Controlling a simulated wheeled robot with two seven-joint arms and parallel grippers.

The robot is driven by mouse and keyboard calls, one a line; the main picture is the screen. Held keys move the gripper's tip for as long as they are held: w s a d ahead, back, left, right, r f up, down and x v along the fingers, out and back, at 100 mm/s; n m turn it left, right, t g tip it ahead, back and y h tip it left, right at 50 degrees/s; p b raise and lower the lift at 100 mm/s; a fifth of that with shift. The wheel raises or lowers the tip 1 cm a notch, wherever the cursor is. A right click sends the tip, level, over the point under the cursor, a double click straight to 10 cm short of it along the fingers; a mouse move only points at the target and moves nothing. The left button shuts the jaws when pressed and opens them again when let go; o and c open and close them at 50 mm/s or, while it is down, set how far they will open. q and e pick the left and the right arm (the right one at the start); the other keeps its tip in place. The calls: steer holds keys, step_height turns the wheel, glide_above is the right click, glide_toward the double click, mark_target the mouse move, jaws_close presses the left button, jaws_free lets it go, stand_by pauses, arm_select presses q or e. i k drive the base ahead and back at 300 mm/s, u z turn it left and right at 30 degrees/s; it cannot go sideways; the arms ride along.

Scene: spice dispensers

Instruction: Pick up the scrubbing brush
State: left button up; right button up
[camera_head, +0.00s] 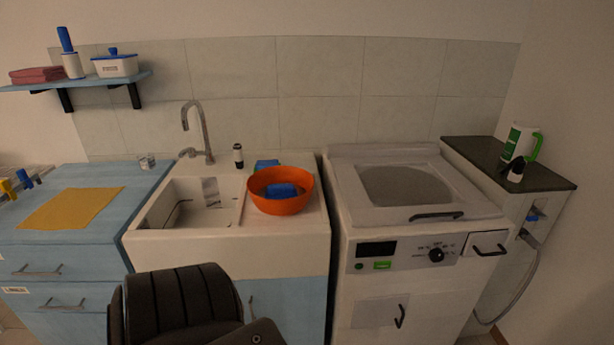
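A blue object (282,190) lies in an orange bowl (284,208) on the right-hand deck of the white sink (230,247). It may be the scrubbing brush, but it is too small to tell. A second blue item (266,163) sits just behind the bowl, partly hidden by it. A dark ribbed part at the bottom left of the view appears to be mine. Neither gripper can be made out in the head view, and nothing is seen touching the bowl.
A faucet (205,135) and a small dark bottle (238,156) stand behind the basin. A washing machine (420,262) is to the right. A yellow cloth (72,208) lies on the blue cabinet at left. A green-and-white jug (519,143) stands on the right ledge.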

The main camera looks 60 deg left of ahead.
mark_target(275, 192)
steer(key=u, duration=0.3)
steer(key=i, duration=0.65)
steer(key=u, duration=1.1)
steer(key=i, duration=0.5)
steer(key=u, duration=0.55)
